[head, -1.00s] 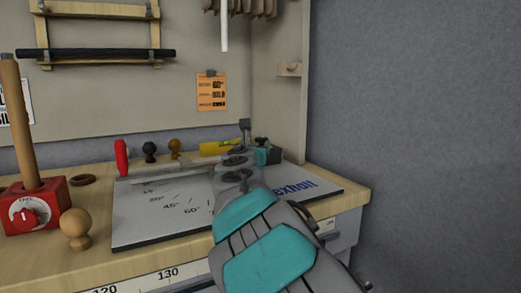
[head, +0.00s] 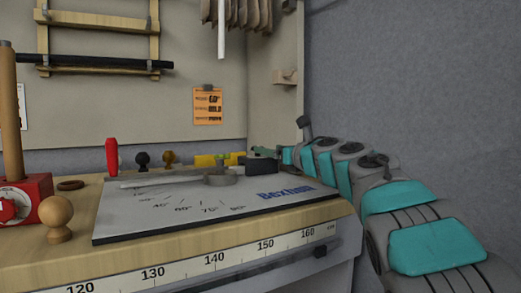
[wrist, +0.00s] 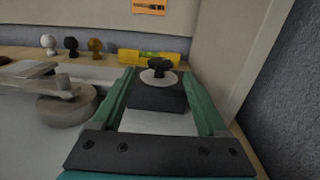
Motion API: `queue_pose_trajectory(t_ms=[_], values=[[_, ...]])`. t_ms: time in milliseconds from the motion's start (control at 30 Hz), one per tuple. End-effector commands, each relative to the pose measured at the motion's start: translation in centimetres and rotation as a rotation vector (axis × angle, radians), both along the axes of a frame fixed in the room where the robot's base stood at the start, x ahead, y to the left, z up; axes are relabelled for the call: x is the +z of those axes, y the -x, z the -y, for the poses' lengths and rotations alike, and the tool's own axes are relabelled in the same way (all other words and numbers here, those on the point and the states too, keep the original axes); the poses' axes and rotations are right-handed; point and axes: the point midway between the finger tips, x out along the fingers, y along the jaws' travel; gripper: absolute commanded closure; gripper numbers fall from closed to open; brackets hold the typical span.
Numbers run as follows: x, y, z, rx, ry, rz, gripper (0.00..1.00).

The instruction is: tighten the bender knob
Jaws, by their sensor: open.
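The bender is a grey plate (head: 150,222) with angle marks on the wooden bench. It carries a round grey former (head: 221,176) and a lever with a red handle (head: 112,156). In the wrist view, a black knob (wrist: 159,66) stands on a pale round washer over a dark block (wrist: 157,97). The former (wrist: 66,106) shows left of the block. My gripper (wrist: 158,78) is open, its green fingers on either side of the block, with the knob between and near the fingertips. I cannot tell whether they touch. In the head view, the dark block (head: 262,164) sits at the plate's back right, beside my gripper.
A yellow level (wrist: 148,57) lies behind the knob. Several small ball knobs (head: 168,158) stand along the back. A side panel (wrist: 222,45) rises close on the right. A red box (head: 22,200) with a dial and a wooden ball (head: 56,215) stand at left.

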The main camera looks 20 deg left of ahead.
Motion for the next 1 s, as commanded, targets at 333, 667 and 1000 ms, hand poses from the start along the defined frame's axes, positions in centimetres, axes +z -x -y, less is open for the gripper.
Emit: queue_pose_trajectory(t_ms=[333, 667, 1000], values=[[0.1, -2.7, -3.4, 0.0, -0.001, -0.002, 0.23], [0.0, -3.9, -5.0, -0.002, -0.001, -0.002, 0.23], [-0.1, -4.0, -5.1, -0.003, -0.001, 0.0, 0.26]])
